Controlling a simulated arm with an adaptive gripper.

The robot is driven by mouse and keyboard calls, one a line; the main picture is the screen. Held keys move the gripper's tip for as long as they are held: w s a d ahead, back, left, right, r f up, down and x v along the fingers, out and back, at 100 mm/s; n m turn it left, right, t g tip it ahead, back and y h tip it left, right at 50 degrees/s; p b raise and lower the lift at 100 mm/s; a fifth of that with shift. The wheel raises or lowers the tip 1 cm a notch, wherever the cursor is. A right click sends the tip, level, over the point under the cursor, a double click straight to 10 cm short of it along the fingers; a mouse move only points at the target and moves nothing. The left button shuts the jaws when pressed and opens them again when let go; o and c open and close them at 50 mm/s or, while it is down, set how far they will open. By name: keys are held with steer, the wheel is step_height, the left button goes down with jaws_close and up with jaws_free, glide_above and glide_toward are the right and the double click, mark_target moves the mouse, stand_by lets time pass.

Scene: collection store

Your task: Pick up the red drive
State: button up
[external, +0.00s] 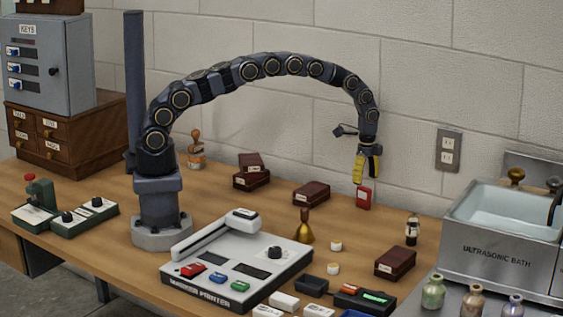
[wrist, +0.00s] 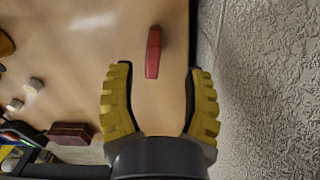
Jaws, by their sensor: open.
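The red drive (external: 363,197) is a small red block with a pale mark, standing upright on the wooden table near the back wall. My gripper (external: 366,178), with yellow ribbed fingers, points down just above it. In the wrist view the red drive (wrist: 153,52) shows as a narrow red bar just ahead of the fingertips, a little left of the middle of the gap. My gripper (wrist: 159,72) is open there, with a finger to either side and nothing held.
The wall (wrist: 265,90) runs close along one side. Dark red boxes (external: 311,193) lie to the left, and another box (external: 395,263) lies nearer the front. An ultrasonic bath (external: 497,250) is at right.

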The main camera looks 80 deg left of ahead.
mark_target(364, 187)
steer(key=f, duration=0.6)
steer(key=shift+s+d, duration=0.25)
steer(key=shift+d, duration=0.15)
steer(key=shift+r, duration=0.1)
jaws_close()
